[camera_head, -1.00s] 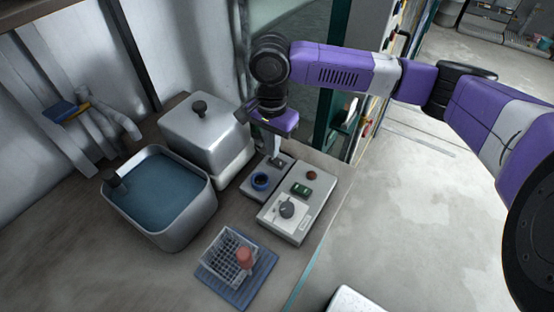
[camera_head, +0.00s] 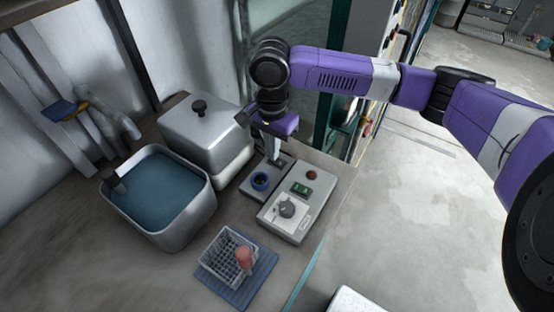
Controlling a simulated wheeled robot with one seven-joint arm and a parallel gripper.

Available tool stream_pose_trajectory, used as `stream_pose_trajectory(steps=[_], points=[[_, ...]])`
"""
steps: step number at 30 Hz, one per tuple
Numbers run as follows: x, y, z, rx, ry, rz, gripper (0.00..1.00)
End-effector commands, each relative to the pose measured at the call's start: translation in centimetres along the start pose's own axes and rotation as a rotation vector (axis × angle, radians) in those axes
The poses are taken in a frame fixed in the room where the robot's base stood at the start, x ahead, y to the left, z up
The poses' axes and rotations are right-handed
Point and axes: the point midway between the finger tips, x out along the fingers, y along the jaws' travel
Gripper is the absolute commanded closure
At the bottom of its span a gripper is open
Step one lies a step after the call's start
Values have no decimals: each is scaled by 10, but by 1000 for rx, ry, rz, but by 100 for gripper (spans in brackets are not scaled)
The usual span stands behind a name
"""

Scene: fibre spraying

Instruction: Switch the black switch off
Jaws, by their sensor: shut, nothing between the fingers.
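My gripper (camera_head: 275,158) points straight down with its fingers together. Its tips are at the far part of a small grey box (camera_head: 257,195), which bears a blue ring-shaped part (camera_head: 261,181). Beside it on the right is a larger light box (camera_head: 290,232) with a dark round knob (camera_head: 287,208), a green display (camera_head: 301,188) and a red button (camera_head: 312,174). A black switch cannot be made out clearly; the fingers may hide it. I cannot tell whether the fingertips touch the small box.
A water-filled metal basin (camera_head: 206,215) and a lidded metal container (camera_head: 208,128) stand to the left. A wire basket (camera_head: 226,262) with a reddish object (camera_head: 244,257) sits on a blue mat (camera_head: 262,275) in front. The bench's right edge lies just beyond the light box.

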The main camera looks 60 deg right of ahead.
Motion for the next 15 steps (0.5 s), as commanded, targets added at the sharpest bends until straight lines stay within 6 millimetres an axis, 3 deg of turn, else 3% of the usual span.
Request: stream_pose_trajectory(steps=[15], points=[[8, 0, 0, 0, 0, 0, 100]])
